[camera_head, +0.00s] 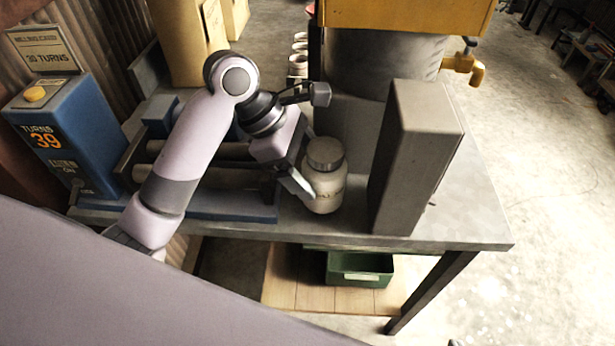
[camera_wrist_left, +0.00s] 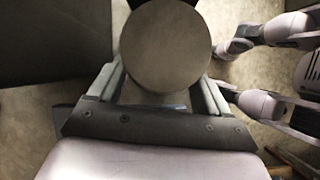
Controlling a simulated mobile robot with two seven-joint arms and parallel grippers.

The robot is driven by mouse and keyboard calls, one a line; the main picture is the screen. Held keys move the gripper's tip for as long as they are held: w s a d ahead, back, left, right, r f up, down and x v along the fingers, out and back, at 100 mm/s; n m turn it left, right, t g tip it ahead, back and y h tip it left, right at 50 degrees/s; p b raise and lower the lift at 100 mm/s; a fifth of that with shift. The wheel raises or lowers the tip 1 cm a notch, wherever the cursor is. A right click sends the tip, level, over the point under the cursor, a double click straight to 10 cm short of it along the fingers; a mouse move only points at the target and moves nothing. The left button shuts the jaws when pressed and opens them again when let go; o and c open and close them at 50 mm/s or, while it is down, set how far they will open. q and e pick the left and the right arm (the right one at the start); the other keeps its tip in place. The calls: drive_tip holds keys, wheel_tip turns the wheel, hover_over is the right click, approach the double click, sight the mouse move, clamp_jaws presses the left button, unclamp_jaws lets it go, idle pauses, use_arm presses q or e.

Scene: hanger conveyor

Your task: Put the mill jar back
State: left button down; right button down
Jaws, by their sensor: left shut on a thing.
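The mill jar (camera_head: 325,188) is a pale, round jar with dark lettering and a grey lid (camera_head: 325,153). It is upright near the front of the grey bench; I cannot tell whether its base touches the bench top. My left gripper (camera_head: 305,180) is shut on the jar, its fingers at the jar's sides. In the left wrist view the round lid (camera_wrist_left: 165,45) sits between the two fingers (camera_wrist_left: 162,92) and hides the jar's body. My right gripper does not show clearly.
A tall grey box (camera_head: 415,160) stands close right of the jar. A grey drum (camera_head: 385,60) with a brass tap is behind. A blue counter box (camera_head: 60,135) reading 39 turns is at the left. A green bin (camera_head: 360,270) sits below the bench. The bench's right end is clear.

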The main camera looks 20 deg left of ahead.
use_arm(q)
wheel_tip(320, 180, down, 3)
drive_tip(key=shift+r, duration=0.15)
unclamp_jaws()
drive_tip(key=p+v, duration=0.2)
drive_tip(key=v, duration=1)
idle(0.4)
